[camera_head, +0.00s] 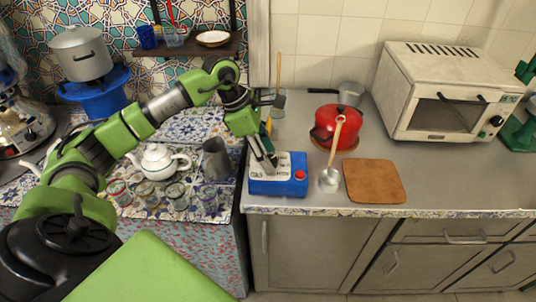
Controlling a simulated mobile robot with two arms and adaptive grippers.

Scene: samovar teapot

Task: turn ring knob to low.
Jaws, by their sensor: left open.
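A blue box-shaped unit (279,187) with a pale top stands on the grey counter, near its front left corner. A small round red knob (300,175) sits at its front right; its setting is too small to read. My left arm reaches in from the left, and my left gripper (267,160) points down over the back left of the pale top. Its fingers are open and empty, left of the red knob and apart from it. I cannot tell whether the fingertips touch the top.
A red pot (334,127) with a ladle (329,180) in front stands right of the unit, beside a brown board (374,181). A white toaster oven (440,92) is further right. A white teapot (158,162) and several glasses stand on the lower tiled table at left.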

